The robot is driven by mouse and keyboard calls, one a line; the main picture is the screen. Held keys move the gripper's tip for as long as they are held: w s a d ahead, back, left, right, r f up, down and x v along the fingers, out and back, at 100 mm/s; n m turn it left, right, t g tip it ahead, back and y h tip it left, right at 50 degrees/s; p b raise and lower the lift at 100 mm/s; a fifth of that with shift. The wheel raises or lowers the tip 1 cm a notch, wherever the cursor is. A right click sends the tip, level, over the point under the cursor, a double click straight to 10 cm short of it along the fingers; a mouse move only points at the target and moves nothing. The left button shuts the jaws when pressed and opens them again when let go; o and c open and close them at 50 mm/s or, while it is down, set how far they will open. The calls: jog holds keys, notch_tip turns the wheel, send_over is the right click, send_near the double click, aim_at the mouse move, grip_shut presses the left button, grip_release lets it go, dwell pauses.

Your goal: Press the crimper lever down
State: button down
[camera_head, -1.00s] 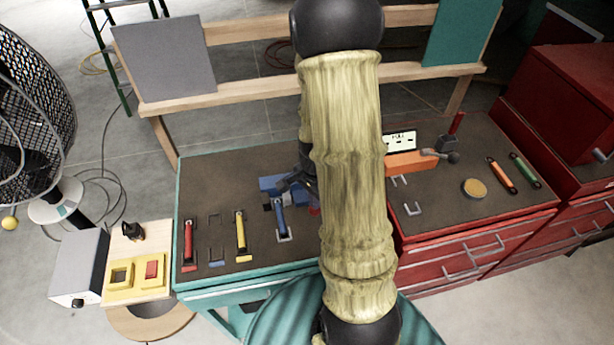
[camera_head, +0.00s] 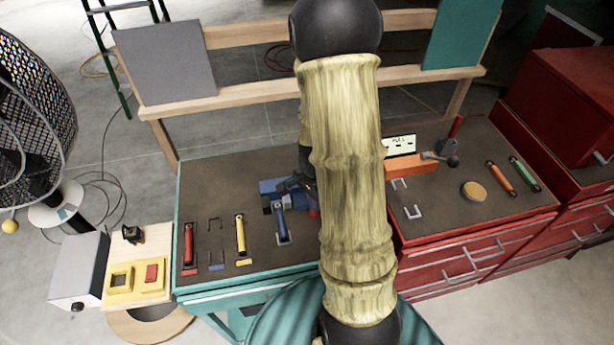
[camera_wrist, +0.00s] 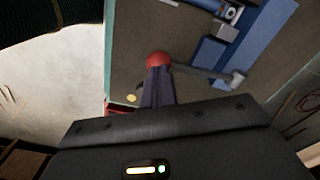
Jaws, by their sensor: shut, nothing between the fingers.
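A blue bench device (camera_head: 270,187), apparently the crimper, sits on the left part of the dark bench top, partly hidden by my arm. In the wrist view its blue body (camera_wrist: 245,38) is at the upper right. A grey lever (camera_wrist: 205,72) runs from it to a red ball knob (camera_wrist: 158,60). My gripper (camera_wrist: 157,75) is shut and empty, with its fingertips at the knob; whether they touch it I cannot tell. In the head view my gripper (camera_head: 296,186) is mostly hidden by my arm beside the device.
Red (camera_head: 188,243), yellow (camera_head: 240,235) and blue (camera_head: 281,222) handled tools lie on the bench. An orange device (camera_head: 405,164) with a black-knobbed lever stands on the right. A fan (camera_head: 30,110) is at far left, red cabinets (camera_head: 570,110) at right.

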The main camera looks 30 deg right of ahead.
jog(key=shift+s+r+p, duration=0.1)
jog(key=shift+r+p, duration=1.45)
jog(key=shift+r, duration=0.35)
notch_tip(320, 180, up, 9)
jog(key=p, duration=0.8)
jog(key=s+a+r+n+t+b, duration=0.1)
jog(key=a+n+b, duration=0.3)
jog(key=n, duration=0.3)
jog(key=s+a+r+n+t+b, duration=0.1)
jog(key=s+a+n+b, duration=0.1)
jog(key=a+n+b, duration=0.2)
jog(key=a+n, duration=0.3)
jog(key=n, duration=0.1)
jog(key=shift+r+t+b, duration=0.25)
jog(key=shift+t+b, duration=0.05)
jog(key=shift+b, duration=0.1)
